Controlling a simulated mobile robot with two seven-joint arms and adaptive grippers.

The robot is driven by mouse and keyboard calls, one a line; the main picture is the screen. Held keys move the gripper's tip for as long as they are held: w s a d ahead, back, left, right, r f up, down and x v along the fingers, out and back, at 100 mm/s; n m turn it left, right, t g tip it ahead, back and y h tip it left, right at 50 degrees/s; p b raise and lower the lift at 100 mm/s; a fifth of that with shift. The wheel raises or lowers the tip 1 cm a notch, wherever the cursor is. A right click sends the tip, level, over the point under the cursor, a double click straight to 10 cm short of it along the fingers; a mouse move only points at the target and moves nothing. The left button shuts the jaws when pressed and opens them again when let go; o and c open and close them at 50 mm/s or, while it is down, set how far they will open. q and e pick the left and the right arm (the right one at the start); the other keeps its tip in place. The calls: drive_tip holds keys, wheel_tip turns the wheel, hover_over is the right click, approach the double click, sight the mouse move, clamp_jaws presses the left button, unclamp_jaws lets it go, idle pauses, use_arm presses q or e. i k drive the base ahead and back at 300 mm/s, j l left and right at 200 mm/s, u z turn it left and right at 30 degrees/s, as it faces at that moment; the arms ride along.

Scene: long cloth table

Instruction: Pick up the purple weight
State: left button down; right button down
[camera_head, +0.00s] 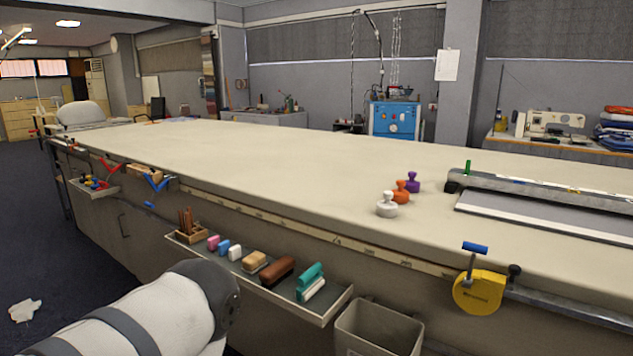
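The purple weight (412,182) stands upright on the long cloth table (250,160), toward its right part. It is the farthest of three knobbed weights in a slanting row. The orange weight (400,192) is just in front of it and hides part of its left side. The white weight (387,205) is nearest to me. A link of my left arm shows at the lower left, in front of the table, but its gripper is out of view. My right gripper is also out of view.
Right of the weights lies a long metal rail (540,190) with a grey plate. A yellow tape tool (480,291) hangs at the front edge. A shelf (332,305) with brushes and blocks juts out below, beside a grey bin (378,330). The tabletop left of the weights is clear.

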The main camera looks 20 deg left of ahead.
sight(413, 186)
drive_tip(key=i+j+z, duration=0.15)
drive_tip(key=j+z, duration=0.25)
drive_tip(key=j, duration=0.2)
drive_tip(key=j+z, duration=0.4)
drive_tip(key=j, duration=0.2)
drive_tip(key=j+z, duration=0.4)
drive_tip(key=j, duration=0.25)
drive_tip(key=k+j+z, duration=0.1)
drive_tip(key=j+z, duration=0.25)
drive_tip(key=j, duration=0.3)
drive_tip(key=k+j+z, duration=0.15)
drive_tip(key=j+z, duration=0.25)
drive_tip(key=j, duration=0.2)
